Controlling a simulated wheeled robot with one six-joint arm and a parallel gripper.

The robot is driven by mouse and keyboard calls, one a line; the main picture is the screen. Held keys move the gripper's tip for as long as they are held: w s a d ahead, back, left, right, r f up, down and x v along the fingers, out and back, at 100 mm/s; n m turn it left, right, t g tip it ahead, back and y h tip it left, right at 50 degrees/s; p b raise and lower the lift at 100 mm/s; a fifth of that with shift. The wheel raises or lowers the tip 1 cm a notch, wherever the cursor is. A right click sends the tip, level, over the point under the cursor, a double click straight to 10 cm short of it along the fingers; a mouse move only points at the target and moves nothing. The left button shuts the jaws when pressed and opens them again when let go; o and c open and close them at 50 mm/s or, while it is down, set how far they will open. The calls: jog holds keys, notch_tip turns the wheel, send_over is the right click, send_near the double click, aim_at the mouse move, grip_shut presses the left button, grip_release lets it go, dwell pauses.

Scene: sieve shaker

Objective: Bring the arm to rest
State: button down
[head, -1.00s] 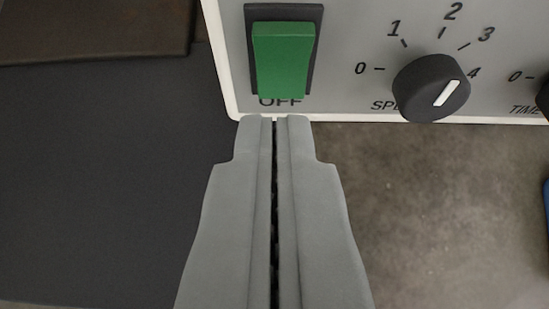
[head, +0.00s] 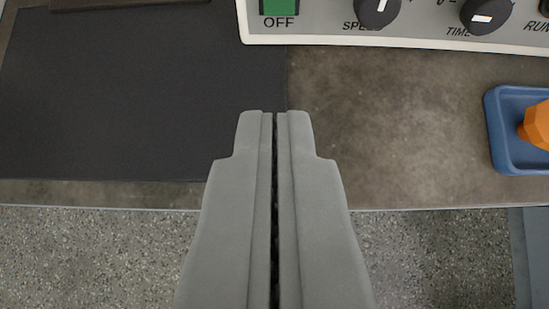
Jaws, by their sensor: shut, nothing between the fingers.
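My gripper (head: 275,116) is shut and empty, with its two grey fingers side by side in the lower middle of the head view. It appears in front of the bench, and its tips show below the control panel (head: 420,42) and apart from it. The panel's lower part shows along the top edge, with a green switch (head: 279,6) marked OFF, a SPEED knob (head: 376,10) and a TIME knob (head: 484,14). The top of the switch and most of the panel are cut off.
A dark mat (head: 130,100) lies at the left of the bench (head: 390,130). A blue tray (head: 497,135) with an orange object (head: 537,125) stands at the right. The bench's front edge runs across the picture, with speckled floor (head: 430,250) below it.

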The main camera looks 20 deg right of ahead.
dwell(0.4)
jog(key=s+a+r+n+t+y, duration=0.1)
jog(key=s+a+r+t, duration=0.1)
jog(key=s+a+r, duration=0.3)
jog(key=s+a+r+n+t+y, duration=0.1)
jog(key=s+a+r+t, duration=0.2)
jog(key=s, duration=0.9)
jog(key=s+a+r+n+t, duration=0.1)
jog(key=s+a+r+t, duration=0.2)
jog(key=s+a+r, duration=0.5)
jog(key=shift+s+a+y, duration=0.25)
jog(key=shift+a+y, duration=0.15)
jog(key=shift+a, duration=0.35)
